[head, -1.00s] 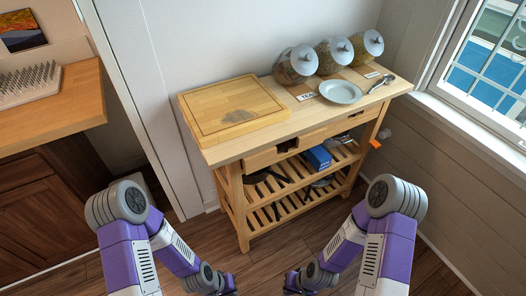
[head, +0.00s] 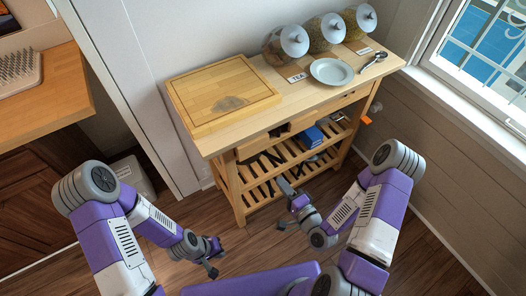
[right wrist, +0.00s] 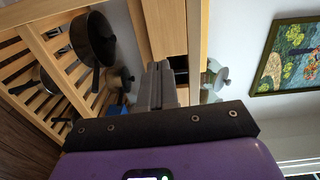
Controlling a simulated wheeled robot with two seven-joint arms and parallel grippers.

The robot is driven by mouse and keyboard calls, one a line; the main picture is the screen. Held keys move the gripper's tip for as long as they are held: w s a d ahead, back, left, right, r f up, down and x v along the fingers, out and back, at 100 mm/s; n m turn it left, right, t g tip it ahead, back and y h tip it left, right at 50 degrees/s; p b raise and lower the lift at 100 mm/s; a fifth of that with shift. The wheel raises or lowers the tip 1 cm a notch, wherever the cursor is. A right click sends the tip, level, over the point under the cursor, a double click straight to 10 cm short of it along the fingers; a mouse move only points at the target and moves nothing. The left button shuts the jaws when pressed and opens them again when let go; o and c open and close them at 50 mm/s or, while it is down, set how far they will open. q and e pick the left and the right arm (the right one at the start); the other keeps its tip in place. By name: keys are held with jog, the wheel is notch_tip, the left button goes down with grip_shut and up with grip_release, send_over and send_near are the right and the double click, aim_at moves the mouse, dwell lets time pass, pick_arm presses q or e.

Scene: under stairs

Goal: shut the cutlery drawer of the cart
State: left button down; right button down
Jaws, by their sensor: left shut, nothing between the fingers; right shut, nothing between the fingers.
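The wooden cart (head: 240,141) stands against the wall. Its left drawer (head: 262,147) is partly open, its front standing out from under the top with a dark gap (head: 279,131) beside it. I cannot make out cutlery inside. The right drawer (head: 336,105) looks closed. My right gripper (head: 287,187) is shut and empty, in front of and below the open drawer, apart from it in the head view. In the right wrist view its grey fingers (right wrist: 160,85) overlap the wooden fronts; contact cannot be told. My left gripper (head: 213,268) is shut and empty, low over the floor.
A cutting board (head: 222,95), jars (head: 285,42), a plate (head: 331,71) and a spoon (head: 374,60) are on the cart top. Pans (right wrist: 92,38) lie on the slatted shelves. A counter (head: 45,95) is at left, a window at right. An orange object (head: 366,120) hangs at the cart's right side.

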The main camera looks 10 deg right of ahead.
aim_at(257, 148)
jog(key=shift+t, duration=0.3)
jog(key=x, duration=1.4)
jog(key=shift+d+r+b, duration=0.15)
jog(key=shift+r+b, duration=0.1)
jog(key=shift+b, duration=0.15)
pick_arm(q)
jog(key=shift+f, duration=0.35)
